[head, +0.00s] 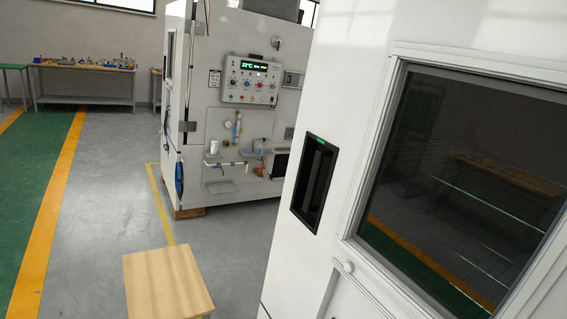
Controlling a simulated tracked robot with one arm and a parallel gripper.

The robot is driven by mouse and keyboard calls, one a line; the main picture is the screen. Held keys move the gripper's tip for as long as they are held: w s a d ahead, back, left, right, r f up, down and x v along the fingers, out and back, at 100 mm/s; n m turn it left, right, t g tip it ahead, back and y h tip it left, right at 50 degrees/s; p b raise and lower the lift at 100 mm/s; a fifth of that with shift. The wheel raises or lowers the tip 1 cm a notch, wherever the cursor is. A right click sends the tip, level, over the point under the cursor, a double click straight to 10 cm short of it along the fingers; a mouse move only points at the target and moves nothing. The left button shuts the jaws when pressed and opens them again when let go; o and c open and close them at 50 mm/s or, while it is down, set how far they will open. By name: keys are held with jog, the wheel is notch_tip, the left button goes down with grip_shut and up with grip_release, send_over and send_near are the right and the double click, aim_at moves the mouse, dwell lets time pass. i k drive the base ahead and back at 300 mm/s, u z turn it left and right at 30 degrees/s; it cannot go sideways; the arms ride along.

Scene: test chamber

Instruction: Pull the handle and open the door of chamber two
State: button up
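A white chamber door (345,120) fills the right side of the view, seen at a tilt. A dark recessed handle (316,183) with a small green mark at its top is set in the white panel. A large dark window (460,180) in a pale frame is to the right of the handle; shelf lines and reflections show in its glass. I see no number on this chamber, so I cannot tell whether it is chamber two. The door looks shut. My gripper is not in view.
Another white chamber (245,120) with a control panel (252,81) stands behind. A wooden table (168,283) is at the bottom, left of the door. A bench (85,68) with small items is at the back left. Grey floor (105,200) is clear between them.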

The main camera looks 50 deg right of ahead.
aim_at(366, 58)
jog(key=z, duration=0.3)
jog(key=i, duration=1.1)
jog(key=z, duration=0.45)
